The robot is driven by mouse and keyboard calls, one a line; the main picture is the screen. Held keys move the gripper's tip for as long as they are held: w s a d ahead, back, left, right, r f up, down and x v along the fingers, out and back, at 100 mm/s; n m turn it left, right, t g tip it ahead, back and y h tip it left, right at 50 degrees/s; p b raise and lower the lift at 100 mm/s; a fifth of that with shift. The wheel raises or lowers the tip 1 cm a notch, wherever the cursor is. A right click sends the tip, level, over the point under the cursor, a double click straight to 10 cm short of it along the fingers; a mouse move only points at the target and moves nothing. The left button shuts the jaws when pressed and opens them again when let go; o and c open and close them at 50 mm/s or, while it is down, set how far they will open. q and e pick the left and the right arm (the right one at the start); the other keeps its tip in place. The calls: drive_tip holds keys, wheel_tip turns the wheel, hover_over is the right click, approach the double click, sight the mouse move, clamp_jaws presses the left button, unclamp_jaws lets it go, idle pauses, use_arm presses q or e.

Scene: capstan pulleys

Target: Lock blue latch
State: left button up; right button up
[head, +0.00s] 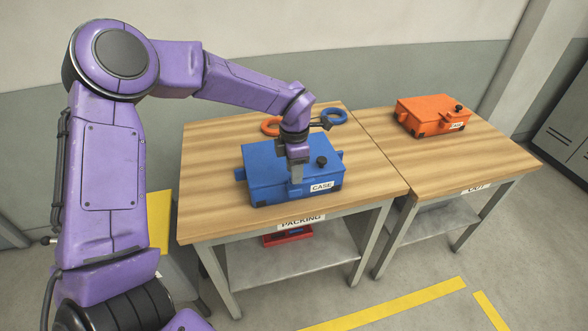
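The blue case (265,168) sits closed on the packing table, with a white CASE label (321,187) and a dark knob (321,161) on it. My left gripper (296,178) points down at the case's front edge, left of the knob. Its fingertips are at or very near a small blue part (295,189) on the case front, which looks like the latch. The gripper hides much of this part, so its position and any contact cannot be told. Whether the fingers are open or shut is too small to tell. My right gripper is out of view.
An orange case (431,114) stands on the OUT table (445,163) at the right. A red tray (287,237) is on the lower shelf. The packing table (212,135) is clear at its left.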

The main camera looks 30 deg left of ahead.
use_arm(q)
drive_tip(key=shift+w+f, duration=0.35)
drive_tip(key=shift+f, duration=0.55)
drive_tip(key=shift+s+r, duration=0.1)
drive_tip(key=shift+s, duration=0.25)
drive_tip(key=shift+c, duration=0.6)
clamp_jaws()
